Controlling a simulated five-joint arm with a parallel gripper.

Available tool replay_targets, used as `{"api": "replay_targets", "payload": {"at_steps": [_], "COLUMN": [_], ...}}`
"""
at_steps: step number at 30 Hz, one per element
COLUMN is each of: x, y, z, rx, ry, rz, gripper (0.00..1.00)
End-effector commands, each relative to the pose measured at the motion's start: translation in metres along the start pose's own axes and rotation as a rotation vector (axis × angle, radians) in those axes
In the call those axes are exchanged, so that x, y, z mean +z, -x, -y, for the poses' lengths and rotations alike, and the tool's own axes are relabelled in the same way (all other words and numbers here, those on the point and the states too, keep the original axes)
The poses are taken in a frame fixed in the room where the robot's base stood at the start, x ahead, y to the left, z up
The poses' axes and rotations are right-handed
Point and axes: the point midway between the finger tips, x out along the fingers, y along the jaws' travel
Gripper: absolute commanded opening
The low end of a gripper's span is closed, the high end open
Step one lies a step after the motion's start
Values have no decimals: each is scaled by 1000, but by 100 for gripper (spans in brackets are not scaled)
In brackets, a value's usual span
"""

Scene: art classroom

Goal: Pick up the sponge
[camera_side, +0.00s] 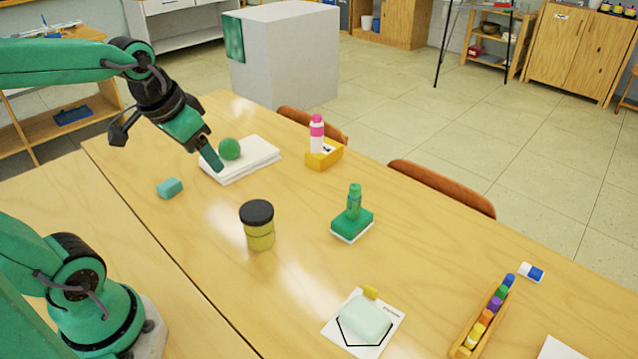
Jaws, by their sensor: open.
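A pale mint block (364,316) lies on a white card at the front, and a small teal block (170,188) lies at the left. I cannot tell for sure which one the task calls the sponge. My gripper (209,156) is open and empty, above the table at the upper left, well away from the green-and-white block. Its fingers are seen partly edge-on.
A black-lidded jar (258,230) stands mid-table. A green ball (229,149) rests on white paper (255,161). A pink bottle (316,135) stands by a yellow block (327,157). A tray (465,340) of coloured pieces and a blue-white eraser (531,272) are at the right.

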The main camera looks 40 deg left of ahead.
Motion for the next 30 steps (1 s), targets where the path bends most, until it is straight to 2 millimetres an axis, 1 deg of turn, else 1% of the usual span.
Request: {"api": "replay_targets", "payload": {"at_steps": [1, 3, 9, 16, 23, 26, 30], "x": [-6, -12, -27, -32, -25, -17, 0], "y": [-6, -13, -36, -68, -103, -119, -142], "z": [10, 23, 63, 116, 172, 197, 231], "rx": [-9, -19, -38, -45, -35, -26, -9], "ry": [11, 17, 34, 57, 84, 98, 117], "rz": [22, 47, 117, 195, 270, 301, 340], "gripper": [66, 66, 66, 66, 66, 66, 66]}}
